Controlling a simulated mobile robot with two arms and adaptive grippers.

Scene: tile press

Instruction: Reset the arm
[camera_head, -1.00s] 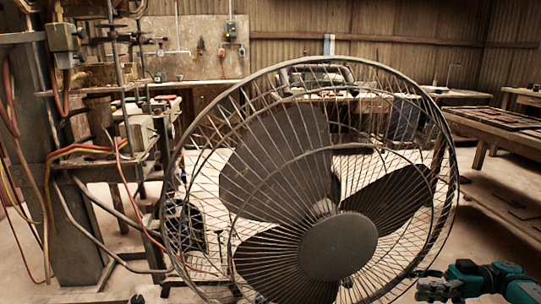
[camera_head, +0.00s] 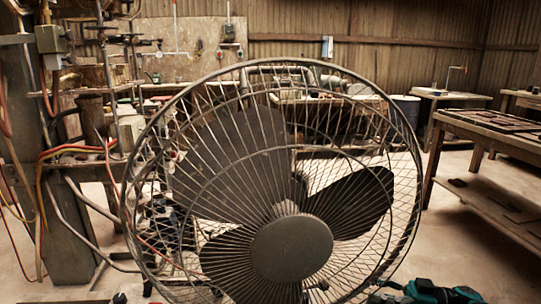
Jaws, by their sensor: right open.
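My right gripper (camera_head: 384,291) shows low in the picture, right of centre, at the bottom edge. It is dark with a teal arm behind it, and only its upper part is in the frame. It is open, and I see nothing held in it. It appears just by the lower right rim of a large fan; whether it touches the fan I cannot tell. My left gripper is not in view.
A large round caged fan (camera_head: 291,248) fills the middle and hides much behind it. A machine post with cables (camera_head: 75,200) stands at left. A wooden workbench (camera_head: 490,132) is at right, with bare floor (camera_head: 480,245) before it. Benches line the back wall.

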